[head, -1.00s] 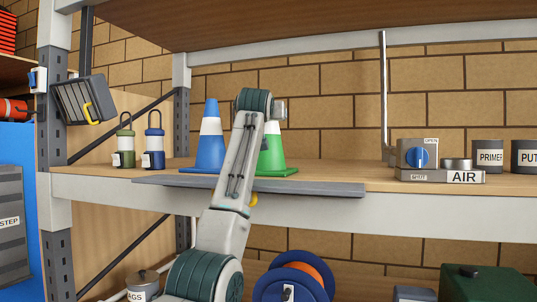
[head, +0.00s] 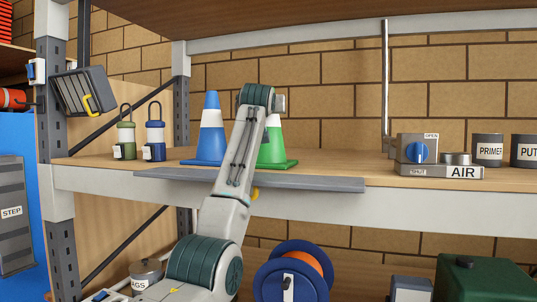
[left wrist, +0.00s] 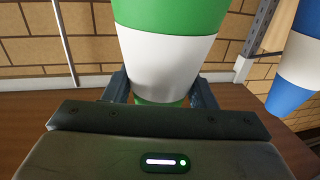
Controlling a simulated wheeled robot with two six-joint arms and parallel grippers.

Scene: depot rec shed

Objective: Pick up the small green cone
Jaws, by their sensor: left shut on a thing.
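The green cone (head: 271,146) with a white band stands on the wooden shelf, just right of a taller-looking blue cone (head: 211,140). My left arm crosses in front of it and hides its left side and top. In the left wrist view the green cone (left wrist: 165,62) fills the middle, its white band between the two dark fingers of my left gripper (left wrist: 160,90). The left gripper is shut on it. The fingers are hidden behind my wrist in the head view. My right gripper is not in view.
A grey strip (head: 310,183) lies along the shelf's front edge. An AIR valve unit (head: 418,152) and a PRIMER tin (head: 487,151) stand at right. The shelf between cone and valve is clear.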

